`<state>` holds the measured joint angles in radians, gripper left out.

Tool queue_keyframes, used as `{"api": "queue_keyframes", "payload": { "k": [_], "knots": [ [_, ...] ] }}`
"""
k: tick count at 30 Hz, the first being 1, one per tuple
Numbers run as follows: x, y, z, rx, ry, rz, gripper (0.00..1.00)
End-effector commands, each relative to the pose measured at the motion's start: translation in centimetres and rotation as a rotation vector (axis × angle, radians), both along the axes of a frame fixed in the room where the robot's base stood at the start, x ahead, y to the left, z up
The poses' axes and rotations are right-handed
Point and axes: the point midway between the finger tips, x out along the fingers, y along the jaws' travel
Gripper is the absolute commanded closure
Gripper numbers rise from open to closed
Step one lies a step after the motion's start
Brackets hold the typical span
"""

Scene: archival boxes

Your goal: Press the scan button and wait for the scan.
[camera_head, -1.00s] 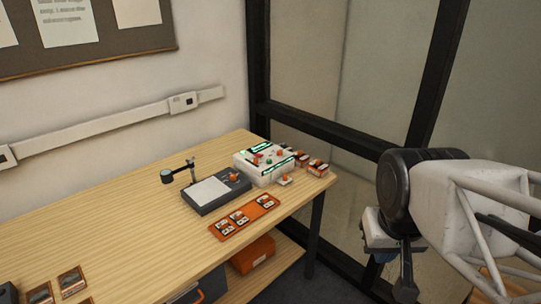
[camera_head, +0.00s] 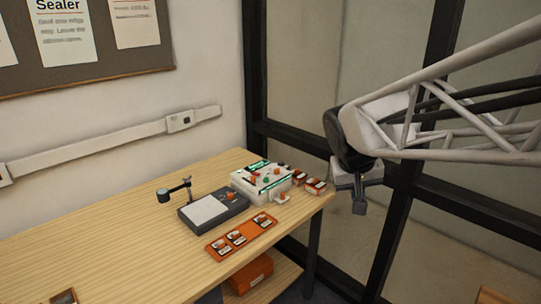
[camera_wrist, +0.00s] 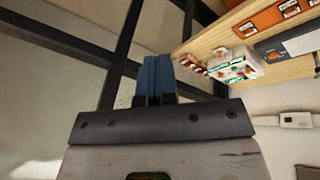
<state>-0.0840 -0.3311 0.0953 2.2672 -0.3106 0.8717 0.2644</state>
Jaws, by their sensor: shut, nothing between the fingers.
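A dark grey device (camera_head: 213,211) with a pale plate and a small post-mounted head (camera_head: 170,193) stands on the table. An orange knob or button (camera_head: 230,196) sits on its right side. No label is readable, so I cannot tell which is the scan button. My gripper (camera_head: 359,206) hangs right of the table, apart from both devices. In the wrist view its blue fingers (camera_wrist: 155,72) are shut and empty.
An orange tray (camera_head: 222,243) with several small dark-and-white pieces lies in front of the grey device. Small orange-and-dark boxes (camera_head: 308,183) sit at the table's right end. A dark window frame (camera_head: 300,135) stands behind. The table's left part (camera_head: 110,240) is mostly clear.

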Motion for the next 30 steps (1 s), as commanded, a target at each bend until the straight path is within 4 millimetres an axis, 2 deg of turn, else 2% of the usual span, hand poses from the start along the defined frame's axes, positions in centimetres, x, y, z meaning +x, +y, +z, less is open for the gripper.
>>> {"api": "queue_keyframes", "payload": {
  "k": [1, 15, 30],
  "knots": [
    [1.2, 0.2, 0.0, -0.010, -0.002, 0.003, 1.00],
    [11.0, 2.1, 0.0, -0.096, -0.046, 0.016, 1.00],
    [21.4, 5.3, -1.5, -0.175, -0.104, 0.041, 1.00]
  ]
}}
